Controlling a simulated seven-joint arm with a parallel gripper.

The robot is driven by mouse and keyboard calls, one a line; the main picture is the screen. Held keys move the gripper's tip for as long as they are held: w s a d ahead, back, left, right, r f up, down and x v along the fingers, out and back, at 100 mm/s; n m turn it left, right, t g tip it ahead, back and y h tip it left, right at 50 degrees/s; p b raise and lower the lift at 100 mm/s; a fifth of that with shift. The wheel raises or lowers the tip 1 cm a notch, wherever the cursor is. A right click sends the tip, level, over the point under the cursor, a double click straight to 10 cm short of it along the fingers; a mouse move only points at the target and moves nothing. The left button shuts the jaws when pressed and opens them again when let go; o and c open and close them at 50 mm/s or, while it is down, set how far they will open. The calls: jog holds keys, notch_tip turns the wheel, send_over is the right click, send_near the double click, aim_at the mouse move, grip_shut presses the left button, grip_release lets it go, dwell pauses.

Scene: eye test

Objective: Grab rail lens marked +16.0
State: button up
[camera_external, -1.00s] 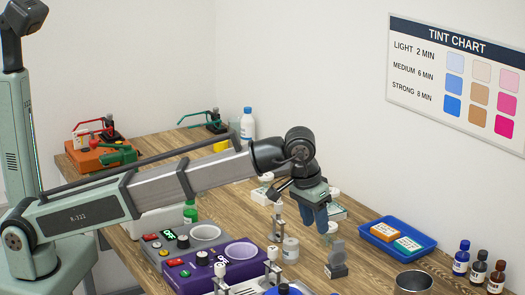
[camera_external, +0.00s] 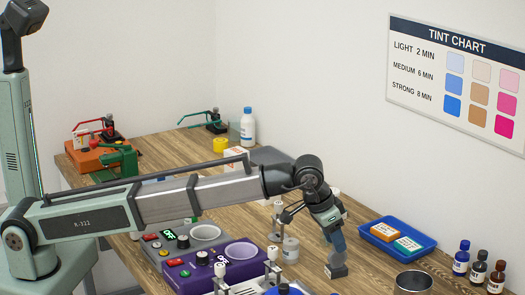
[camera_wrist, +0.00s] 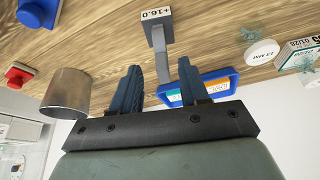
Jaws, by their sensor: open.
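The rail lens (camera_wrist: 156,30) has a grey block foot with a white label reading +16.0 in the wrist view. Its grey upright part (camera_wrist: 163,62) runs down the picture between my two blue fingers. The fingers are apart, with a visible gap on both sides of the upright. I cannot tell whether either touches it.
A metal cup (camera_external: 414,282) stands right of the lens, and a blue tray (camera_external: 372,250) with two boxes is behind it. Small dropper bottles (camera_external: 461,258) stand at far right.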

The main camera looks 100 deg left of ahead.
aim_at(339, 266)
jog(key=shift+s+x, duration=0.2)
jog(key=shift+x, duration=2.9)
jog(key=shift+a, duration=0.1)
jog(key=shift+c, duration=0.2)
grip_shut()
